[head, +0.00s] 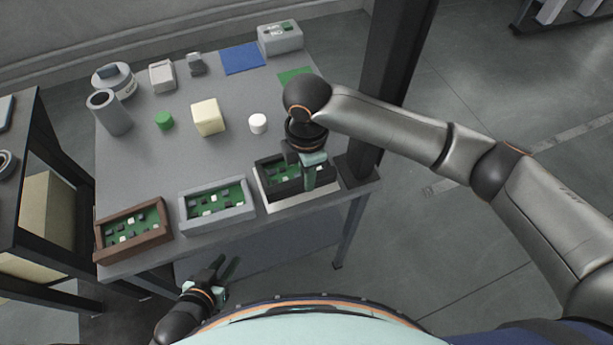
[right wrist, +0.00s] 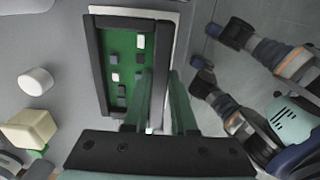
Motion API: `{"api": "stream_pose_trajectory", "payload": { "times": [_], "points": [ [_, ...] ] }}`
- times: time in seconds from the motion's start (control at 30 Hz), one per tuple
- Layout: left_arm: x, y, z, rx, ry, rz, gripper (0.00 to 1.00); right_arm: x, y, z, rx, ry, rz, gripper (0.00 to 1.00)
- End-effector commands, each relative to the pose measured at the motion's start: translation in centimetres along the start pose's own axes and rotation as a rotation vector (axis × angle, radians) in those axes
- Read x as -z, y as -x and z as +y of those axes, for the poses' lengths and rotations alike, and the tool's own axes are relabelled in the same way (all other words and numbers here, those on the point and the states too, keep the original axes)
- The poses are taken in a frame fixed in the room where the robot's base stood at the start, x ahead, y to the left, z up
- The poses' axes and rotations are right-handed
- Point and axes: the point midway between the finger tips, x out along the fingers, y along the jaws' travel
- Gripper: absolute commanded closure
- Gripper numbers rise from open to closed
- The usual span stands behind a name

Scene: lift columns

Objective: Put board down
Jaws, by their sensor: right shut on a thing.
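A green circuit board in a black frame (head: 264,181) is at the front right of the grey table, over a white plate (head: 302,203). My right gripper (head: 309,176) is shut on the frame's near right wall. In the right wrist view, the fingers (right wrist: 166,115) straddle the long side of the black frame (right wrist: 98,75), and white plate edge (right wrist: 165,16) shows beyond it. I cannot tell whether the frame touches the plate. My left gripper (head: 224,270) is empty and open, low in front of the table.
Boards in a grey frame (head: 217,206) and a brown frame (head: 134,229) stand to the left. A white cylinder (head: 257,123), cream block (head: 207,117) and green cylinder (head: 164,121) are behind. A dark post (head: 392,70) rises at the table's right edge.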

Motion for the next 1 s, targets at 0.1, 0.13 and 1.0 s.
{"api": "stream_pose_trajectory", "payload": {
  "times": [0.1, 0.13, 1.0],
  "points": [
    [0.0, 0.0, 0.0, 0.000, 0.000, 0.000, 0.71, 0.0, -1.5, 0.0, 0.000, 0.000, 0.000, 1.00],
    [0.0, 0.0, 0.0, 0.000, 0.000, 0.000, 0.71, 0.1, -1.6, 0.0, -0.001, 0.001, 0.000, 1.00],
    [0.1, -0.1, 0.0, 0.000, 0.000, 0.002, 0.71, 0.1, -1.7, 0.0, -0.001, 0.001, 0.000, 0.45]
  ]
}}
